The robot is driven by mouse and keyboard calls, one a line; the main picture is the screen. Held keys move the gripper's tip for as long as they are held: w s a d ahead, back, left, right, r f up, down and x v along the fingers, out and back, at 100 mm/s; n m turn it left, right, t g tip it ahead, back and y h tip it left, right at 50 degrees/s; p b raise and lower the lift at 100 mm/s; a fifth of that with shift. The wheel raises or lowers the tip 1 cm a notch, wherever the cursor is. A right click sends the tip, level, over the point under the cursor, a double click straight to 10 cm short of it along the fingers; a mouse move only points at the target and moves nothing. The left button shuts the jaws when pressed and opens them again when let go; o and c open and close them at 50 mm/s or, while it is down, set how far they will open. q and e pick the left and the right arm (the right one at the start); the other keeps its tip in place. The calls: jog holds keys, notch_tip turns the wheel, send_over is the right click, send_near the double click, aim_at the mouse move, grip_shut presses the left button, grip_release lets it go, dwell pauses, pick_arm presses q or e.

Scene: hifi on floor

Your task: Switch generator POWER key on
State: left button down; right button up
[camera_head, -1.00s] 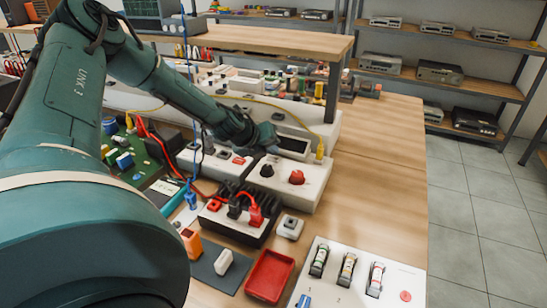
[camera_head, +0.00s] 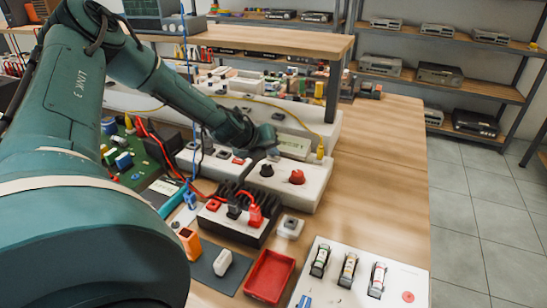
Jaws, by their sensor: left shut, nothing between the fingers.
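A white bench unit, which looks like the generator (camera_head: 312,180), sits on the wooden bench right of centre. It has a black knob (camera_head: 266,170), a red knob (camera_head: 297,177) and a pale lit display (camera_head: 294,146) with dark characters too small to read. My left gripper (camera_head: 273,153) is shut and empty, pointing down at the panel just left of the display. Its tip is at or very near the panel; I cannot tell whether it touches. The POWER key is not distinguishable and may be hidden by the gripper. My right gripper is not in view.
A black finned block with red and black plugs (camera_head: 235,213), a small white switch box (camera_head: 290,227), a red tray (camera_head: 269,276) and a white panel with several clips (camera_head: 335,292) lie in front. A raised shelf (camera_head: 270,41) stands behind. The bench's right side is clear.

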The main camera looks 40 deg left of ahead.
pick_arm(q)
jog(key=shift+r, duration=0.4)
jog(key=shift+r, duration=0.1)
notch_tip(320, 180, up, 6)
jog(key=p, duration=0.4)
dwell(0.6)
